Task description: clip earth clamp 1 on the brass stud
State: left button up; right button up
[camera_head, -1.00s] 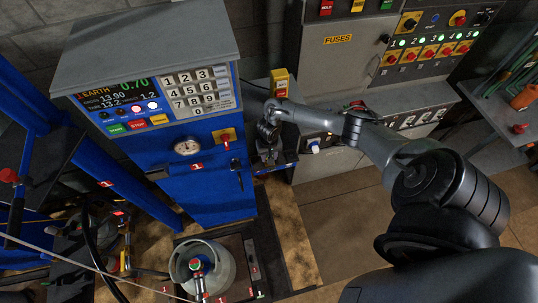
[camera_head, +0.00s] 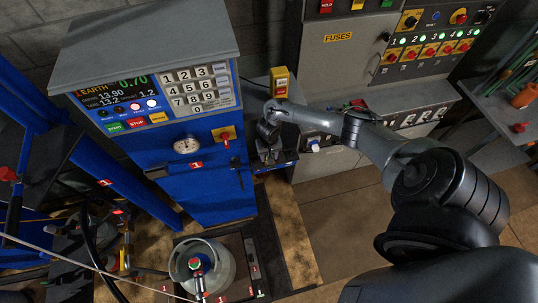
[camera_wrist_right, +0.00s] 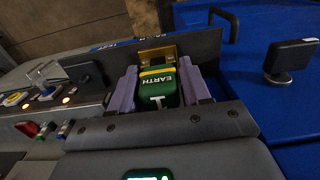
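Earth clamp 1 (camera_wrist_right: 158,88) is a green block with a yellow band and the word EARTH, seen in the right wrist view. My right gripper (camera_wrist_right: 160,92) has its two purple fingers against the clamp's sides and looks shut on it. Just beyond the clamp is a brass-coloured block (camera_wrist_right: 157,54), probably the brass stud's mount; I cannot tell whether the clamp's jaws touch it. In the head view my right gripper (camera_head: 267,152) is a dark shape low beside the right side of the blue scale cabinet (camera_head: 203,190); the clamp cannot be made out there. My left gripper is not in view.
A yellow switch box (camera_head: 280,82) stands just behind my right wrist. The grey fuse cabinet (camera_head: 340,65) is behind and right. A gas cylinder (camera_head: 202,265) stands in front of the scale. A black knob (camera_wrist_right: 291,57) projects from the blue panel in the wrist view.

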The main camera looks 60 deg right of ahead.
jog(key=o, duration=0.4)
jog(key=shift+c, duration=0.2)
notch_tip(320, 180, up, 10)
jog(key=shift+f+p, duration=0.1)
jog(key=shift+p, duration=0.55)
jog(key=shift+r, duration=0.5)
